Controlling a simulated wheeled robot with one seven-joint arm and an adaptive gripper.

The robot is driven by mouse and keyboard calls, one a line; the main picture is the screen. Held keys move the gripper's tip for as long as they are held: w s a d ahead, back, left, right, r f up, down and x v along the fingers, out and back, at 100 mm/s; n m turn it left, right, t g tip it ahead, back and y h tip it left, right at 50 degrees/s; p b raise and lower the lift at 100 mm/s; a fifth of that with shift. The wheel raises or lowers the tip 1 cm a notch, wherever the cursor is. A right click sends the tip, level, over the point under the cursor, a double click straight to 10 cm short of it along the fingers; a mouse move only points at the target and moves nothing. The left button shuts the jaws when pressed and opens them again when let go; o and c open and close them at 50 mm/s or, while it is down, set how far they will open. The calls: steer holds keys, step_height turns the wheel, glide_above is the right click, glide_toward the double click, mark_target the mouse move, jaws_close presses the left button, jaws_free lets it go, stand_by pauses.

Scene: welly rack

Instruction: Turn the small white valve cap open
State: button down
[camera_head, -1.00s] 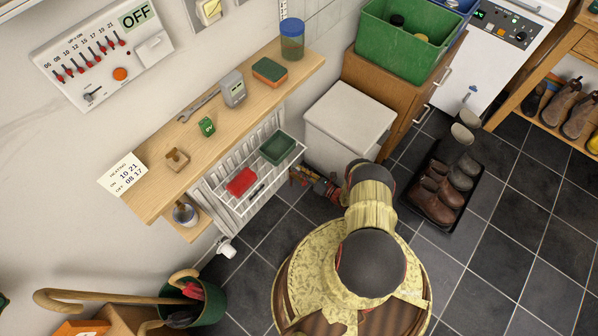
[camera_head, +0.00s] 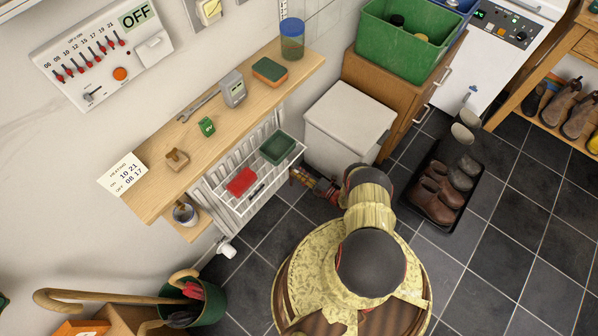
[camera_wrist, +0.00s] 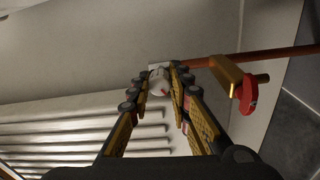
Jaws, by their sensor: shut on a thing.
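My gripper (camera_wrist: 161,77) is at the far end of the wrist view, its two fingers on either side of the small white valve cap (camera_wrist: 159,84). It is shut on the cap, whose sides are partly hidden by the fingers. In the head view my arm reaches down beside the right end of the radiator; the cap is hidden there. The cap's turn angle cannot be told.
A brass valve (camera_wrist: 228,72) with a red handle (camera_wrist: 247,95) sits on a copper pipe (camera_wrist: 290,54) close right of the fingers. The white radiator (camera_wrist: 80,125) is at left. A wire rack (camera_head: 231,205) and wooden shelf (camera_head: 240,125) are above; a white bin (camera_head: 348,115) stands beside my arm.

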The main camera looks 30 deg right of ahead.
steer(key=m, duration=0.6)
steer(key=shift+s+a+h, duration=0.1)
steer(key=shift+h, duration=0.2)
steer(key=shift+m, duration=0.4)
steer(key=c, duration=1.9)
jaws_free()
steer(key=v, duration=1.2)
steer(key=shift+f, duration=0.2)
